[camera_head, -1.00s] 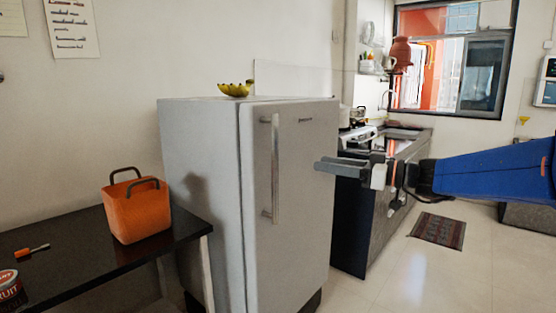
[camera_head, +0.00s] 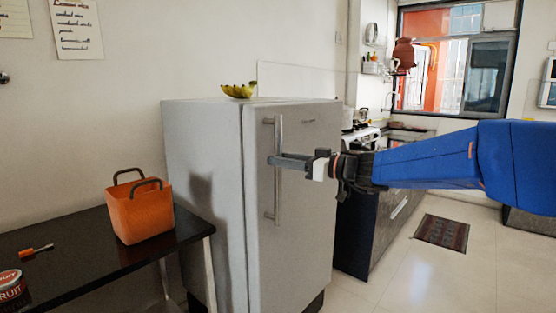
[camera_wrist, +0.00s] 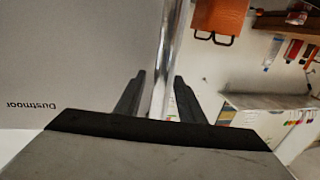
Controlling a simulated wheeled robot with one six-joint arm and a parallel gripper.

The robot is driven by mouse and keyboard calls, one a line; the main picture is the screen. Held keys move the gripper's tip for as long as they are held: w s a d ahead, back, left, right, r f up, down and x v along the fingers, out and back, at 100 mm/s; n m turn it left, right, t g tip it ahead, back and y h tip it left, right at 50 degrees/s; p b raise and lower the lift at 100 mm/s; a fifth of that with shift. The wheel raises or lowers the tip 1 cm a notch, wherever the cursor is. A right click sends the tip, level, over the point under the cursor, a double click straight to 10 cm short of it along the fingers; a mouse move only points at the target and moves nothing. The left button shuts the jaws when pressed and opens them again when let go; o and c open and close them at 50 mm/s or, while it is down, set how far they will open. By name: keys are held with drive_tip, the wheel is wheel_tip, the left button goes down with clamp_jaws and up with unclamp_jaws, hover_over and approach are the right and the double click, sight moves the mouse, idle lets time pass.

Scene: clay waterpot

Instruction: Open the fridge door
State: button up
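The grey fridge (camera_head: 205,190) stands in the middle of the head view with its door (camera_head: 312,200) closed. A vertical metal bar handle (camera_head: 277,198) runs along the left side of the door front. My gripper (camera_head: 272,161) is at the upper-middle of the handle, reaching in from the right. In the wrist view, the two dark fingers of my gripper (camera_wrist: 158,95) are apart, with the shiny handle (camera_wrist: 166,60) between them. Gaps show beside the bar, so the fingers look open around it and not closed on it. The door (camera_wrist: 70,60) also fills the left of the wrist view.
An orange basket (camera_head: 138,211) stands on a black table (camera_head: 100,245) to the left. A counter (camera_head: 375,220) is close to the right of the fridge. The floor (camera_head: 385,285) in front right is clear, with a small rug (camera_head: 442,231).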

drive_tip(key=shift+x, duration=0.9)
clamp_jaws()
drive_tip(key=shift+d, duration=0.1)
